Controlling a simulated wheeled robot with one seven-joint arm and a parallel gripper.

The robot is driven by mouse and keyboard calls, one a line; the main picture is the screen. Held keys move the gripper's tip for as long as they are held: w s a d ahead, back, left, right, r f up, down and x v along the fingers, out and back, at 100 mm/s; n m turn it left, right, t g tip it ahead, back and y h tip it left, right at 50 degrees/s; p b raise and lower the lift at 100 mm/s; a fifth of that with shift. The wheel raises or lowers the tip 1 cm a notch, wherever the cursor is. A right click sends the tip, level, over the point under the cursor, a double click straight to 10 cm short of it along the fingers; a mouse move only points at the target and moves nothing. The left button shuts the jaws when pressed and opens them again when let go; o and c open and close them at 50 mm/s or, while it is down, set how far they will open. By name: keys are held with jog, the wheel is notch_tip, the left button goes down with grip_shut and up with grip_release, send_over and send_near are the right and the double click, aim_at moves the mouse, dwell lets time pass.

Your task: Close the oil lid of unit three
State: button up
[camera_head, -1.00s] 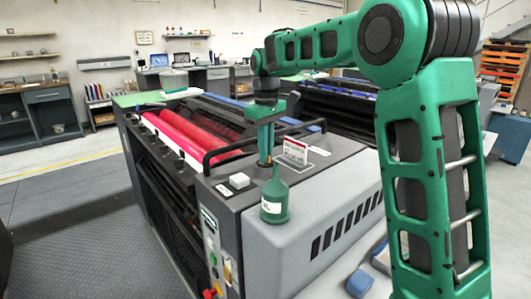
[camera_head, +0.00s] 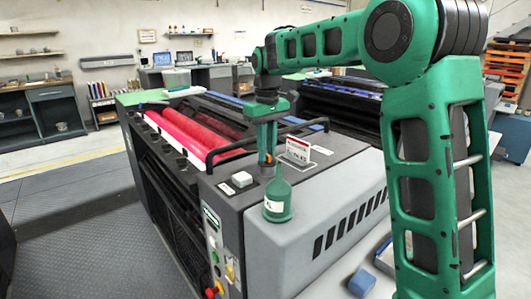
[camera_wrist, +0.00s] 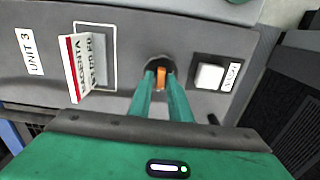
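Unit three is the grey press with the label "UNIT 3" (camera_wrist: 29,51) in the wrist view. Its black round oil port (camera_wrist: 160,63) lies in the top panel, with a small orange tab (camera_wrist: 161,78) standing at it. My gripper (camera_wrist: 161,85) points down at the port, its two green fingers on either side of the tab with hardly any gap. The fingers seem shut on the tab, though contact is partly hidden. In the head view my gripper (camera_head: 267,155) is over the same panel. Whether the lid is seated cannot be told.
A green oil bottle (camera_head: 278,197) stands upright close in front of my gripper. A magenta sign (camera_head: 298,149) stands to the right, and a white button (camera_head: 242,179) sits to the left. A black rail (camera_head: 240,150) runs behind. A blue object (camera_head: 361,283) lies at lower right.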

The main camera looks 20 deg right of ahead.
jog(key=shift+o, duration=0.5)
jog(key=shift+s, duration=0.1)
notch_tip(320, 180, up, 11)
jog(key=shift+f, duration=0.2)
